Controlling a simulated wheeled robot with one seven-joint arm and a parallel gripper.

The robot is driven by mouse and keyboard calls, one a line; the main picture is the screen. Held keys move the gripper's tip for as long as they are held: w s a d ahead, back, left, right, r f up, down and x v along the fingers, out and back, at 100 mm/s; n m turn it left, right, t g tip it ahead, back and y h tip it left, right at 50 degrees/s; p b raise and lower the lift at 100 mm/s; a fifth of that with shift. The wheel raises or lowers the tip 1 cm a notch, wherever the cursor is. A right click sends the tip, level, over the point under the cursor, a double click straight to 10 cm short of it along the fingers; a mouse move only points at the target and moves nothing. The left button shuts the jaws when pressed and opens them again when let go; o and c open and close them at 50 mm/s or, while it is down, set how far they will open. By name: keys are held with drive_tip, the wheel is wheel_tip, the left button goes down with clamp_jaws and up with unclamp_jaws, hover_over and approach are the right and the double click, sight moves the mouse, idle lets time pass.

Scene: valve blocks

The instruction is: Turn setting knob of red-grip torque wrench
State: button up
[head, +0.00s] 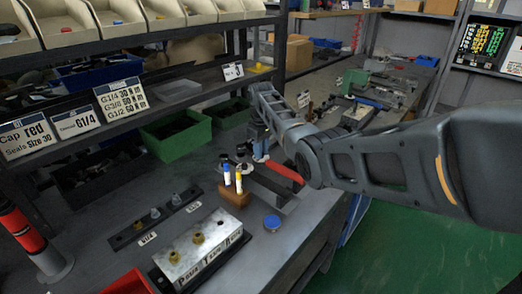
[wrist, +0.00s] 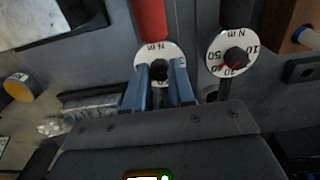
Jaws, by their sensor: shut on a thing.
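The red-grip torque wrench shows its red grip (wrist: 149,18) at the top of the wrist view, and the grip also shows in the head view (head: 285,172). At its end is a white dial (wrist: 143,52) marked N m, partly covered by my fingers. My gripper (wrist: 160,76) has its two blue fingers shut on the dark setting knob (wrist: 158,69) in the middle of this dial. Most of the dial's numbers are hidden. A second wrench with a black grip (wrist: 237,12) lies to the right, with its own white dial and black knob (wrist: 236,56).
A wooden block (head: 233,197) holding blue and yellow pens stands close to the wrenches. A blue cap (head: 272,223) lies nearby. A metal valve block (head: 203,246) with brass fittings is at the front. A green bin (head: 177,137) stands behind, under the shelf.

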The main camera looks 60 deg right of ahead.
clamp_jaws()
drive_tip(key=shift+m, duration=0.4)
drive_tip(key=m+p, duration=0.1)
drive_tip(key=m, duration=0.2)
drive_tip(key=shift+r+m, duration=0.1)
drive_tip(key=shift+m, duration=0.3)
drive_tip(key=m, duration=1)
drive_tip(key=shift+m, duration=2.6)
